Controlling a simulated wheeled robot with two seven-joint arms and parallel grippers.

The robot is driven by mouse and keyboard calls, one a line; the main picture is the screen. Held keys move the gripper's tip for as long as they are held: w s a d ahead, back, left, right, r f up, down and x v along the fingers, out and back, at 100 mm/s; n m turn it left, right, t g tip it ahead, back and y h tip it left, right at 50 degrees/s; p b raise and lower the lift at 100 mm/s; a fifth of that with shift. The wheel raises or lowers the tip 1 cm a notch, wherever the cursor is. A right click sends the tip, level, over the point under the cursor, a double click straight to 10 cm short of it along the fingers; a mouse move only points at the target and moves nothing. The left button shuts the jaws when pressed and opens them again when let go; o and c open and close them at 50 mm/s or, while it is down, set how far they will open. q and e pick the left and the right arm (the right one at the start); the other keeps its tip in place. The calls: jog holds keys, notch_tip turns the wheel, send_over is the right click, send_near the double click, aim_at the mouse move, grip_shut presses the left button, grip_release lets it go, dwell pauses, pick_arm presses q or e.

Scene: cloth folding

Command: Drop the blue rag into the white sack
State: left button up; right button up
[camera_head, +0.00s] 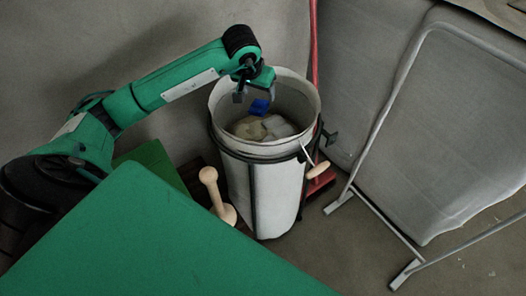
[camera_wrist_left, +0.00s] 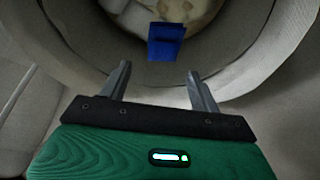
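The white sack (camera_head: 262,190) stands upright in a dark frame at the middle of the head view. Its rim shows in the left wrist view (camera_wrist_left: 255,65). The blue rag (camera_head: 259,107) is a small folded piece inside the sack's mouth, below my left gripper (camera_head: 255,92). In the left wrist view the rag (camera_wrist_left: 166,42) lies beyond the fingertips, apart from them. My left gripper (camera_wrist_left: 160,82) is open and empty above the sack's near rim. I cannot tell whether the rag is falling or resting on the cloths below. My right gripper is not in view.
Pale cloths (camera_head: 265,128) lie inside the sack. A wooden peg-like object (camera_head: 215,190) stands left of it. A red pole (camera_head: 314,40) rises behind. A grey metal rack (camera_head: 385,110) with a hanging grey sheet (camera_head: 450,120) is at right. Bare floor (camera_head: 345,240) shows between.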

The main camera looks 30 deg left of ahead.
pick_arm(q)
jog(key=shift+r, duration=0.1)
jog(key=v, duration=1.3)
jog(key=shift+r, duration=0.3)
jog(key=shift+s, duration=0.1)
